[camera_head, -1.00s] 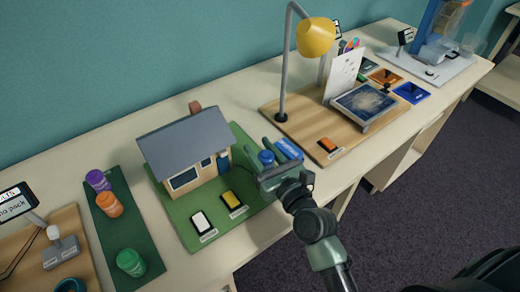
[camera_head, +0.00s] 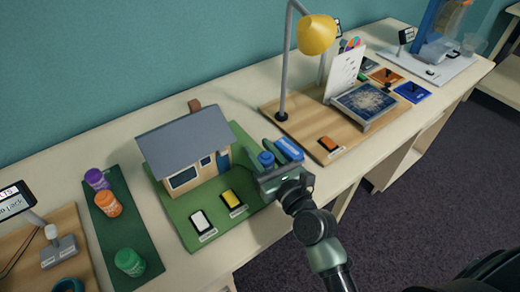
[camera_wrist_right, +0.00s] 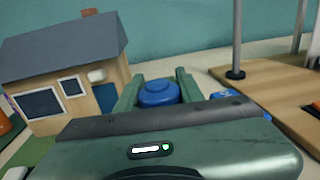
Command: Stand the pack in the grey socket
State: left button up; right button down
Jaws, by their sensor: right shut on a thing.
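My right gripper (camera_head: 266,160) is shut on a blue pack, whose round blue top (camera_head: 266,157) shows between the fingers, near the right edge of the green house board. The pack's top also shows between the two fingers in the right wrist view (camera_wrist_right: 160,92); its lower part is hidden by the gripper, so I cannot tell whether it touches anything below. I cannot make out the grey socket for sure. A grey block with a lever (camera_head: 58,251) stands on the wooden board at the far left. My left gripper is not in view.
A model house (camera_head: 187,150) stands close left of my gripper. A blue piece (camera_head: 289,149) lies just beyond it. Purple (camera_head: 97,179), orange (camera_head: 108,204) and green (camera_head: 130,262) canisters stand on a dark green mat. A yellow lamp (camera_head: 316,35) rises above the right wooden board.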

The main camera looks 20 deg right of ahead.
aim_at(270, 169)
jog(key=shift+p, duration=0.3)
dwell(0.6)
jog(key=shift+f+b, duration=0.5)
jog(key=shift+f, duration=0.15)
jog(key=c, duration=1.2)
grip_release()
jog(key=shift+s, duration=0.1)
jog(key=shift+v, duration=2.55)
jog(key=shift+b+v, duration=0.5)
jog(key=shift+v, duration=2.4)
